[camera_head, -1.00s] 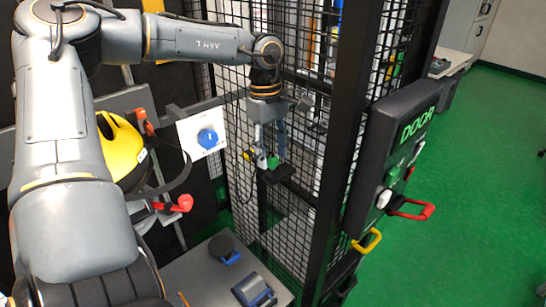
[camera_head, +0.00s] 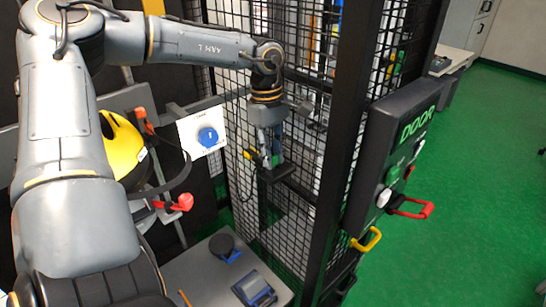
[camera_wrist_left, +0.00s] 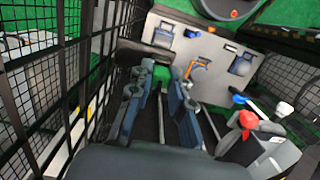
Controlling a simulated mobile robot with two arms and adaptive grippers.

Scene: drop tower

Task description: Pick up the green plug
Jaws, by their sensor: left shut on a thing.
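My left gripper (camera_head: 270,160) reaches down to a small black shelf (camera_head: 279,171) on the mesh fence, fingertips just above it. In the left wrist view its two fingers (camera_wrist_left: 162,82) flank a small green thing, the green plug (camera_wrist_left: 161,73), which shows only as a sliver between the tips, beside the black shelf (camera_wrist_left: 144,55). The gripper is shut on it. In the head view the fingers hide most of the plug. My right gripper is not in view.
A mesh fence with a dark post (camera_head: 338,150) stands close to the gripper. A blue knob on a white panel (camera_head: 207,138) is to its left. A grey table (camera_head: 200,285) with blue-and-grey items is below. A DOOR box (camera_head: 392,150) is at right.

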